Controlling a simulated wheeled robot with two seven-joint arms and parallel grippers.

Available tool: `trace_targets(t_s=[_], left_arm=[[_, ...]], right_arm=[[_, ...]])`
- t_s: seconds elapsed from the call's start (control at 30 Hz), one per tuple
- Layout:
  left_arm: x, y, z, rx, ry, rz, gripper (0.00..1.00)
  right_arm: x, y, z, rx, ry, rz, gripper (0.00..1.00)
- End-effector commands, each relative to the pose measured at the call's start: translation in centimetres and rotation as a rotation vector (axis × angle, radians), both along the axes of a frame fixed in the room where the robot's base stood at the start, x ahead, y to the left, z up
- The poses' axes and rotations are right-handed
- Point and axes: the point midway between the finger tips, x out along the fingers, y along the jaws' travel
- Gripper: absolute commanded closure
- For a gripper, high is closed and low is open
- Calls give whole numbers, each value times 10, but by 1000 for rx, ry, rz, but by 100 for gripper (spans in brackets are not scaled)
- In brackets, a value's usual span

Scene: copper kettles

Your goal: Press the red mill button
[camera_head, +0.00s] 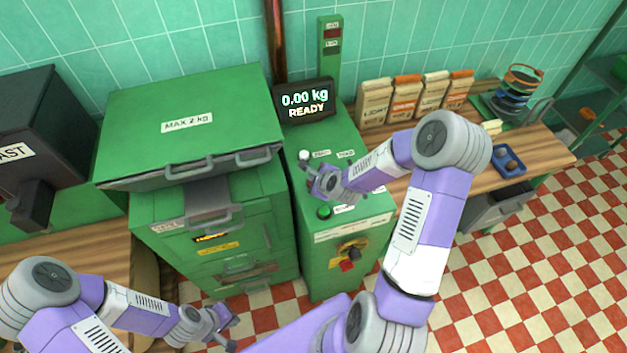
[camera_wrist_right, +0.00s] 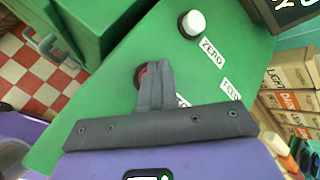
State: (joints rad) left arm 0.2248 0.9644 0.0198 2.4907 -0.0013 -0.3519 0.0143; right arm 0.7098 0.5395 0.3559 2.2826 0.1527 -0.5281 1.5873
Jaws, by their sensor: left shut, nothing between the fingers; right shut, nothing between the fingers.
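A red button (camera_wrist_right: 139,78) on the green console top (camera_wrist_right: 95,112) shows in the right wrist view, mostly hidden behind my right gripper's fingers (camera_wrist_right: 152,68). The shut fingertips overlap the button in that view; I cannot tell whether they touch it. In the head view my right gripper (camera_head: 313,176) hangs over the console top beside the white knob and hides the red button. Its label is partly covered by the gripper. My left gripper (camera_head: 226,331) is shut and empty, low at the bottom left, away from the console.
A white knob (camera_wrist_right: 192,23) labelled ZERO stands near the red button. A green button (camera_head: 324,212) is nearer the console's front. The display (camera_head: 305,101) reads 0.00 kg READY. A yellow-and-red switch (camera_head: 350,252) is on the front face. Paper bags (camera_head: 374,102) stand on the counter.

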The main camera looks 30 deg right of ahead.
Motion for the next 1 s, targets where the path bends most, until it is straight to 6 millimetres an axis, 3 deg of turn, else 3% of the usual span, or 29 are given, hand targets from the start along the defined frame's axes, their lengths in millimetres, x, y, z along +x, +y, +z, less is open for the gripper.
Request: trace_targets(t_s=[0.37, 0.73, 1.0], left_arm=[[0, 0, -1, 0, 0, 0, 100], [0, 0, 10, 0, 0, 0, 100], [0, 0, 9, 0, 0, 0, 100]], right_arm=[[-1, 0, -1, 1, 3, -1, 100], [0, 0, 17, 0, 1, -1, 100], [0, 0, 17, 1, 1, -1, 100]])
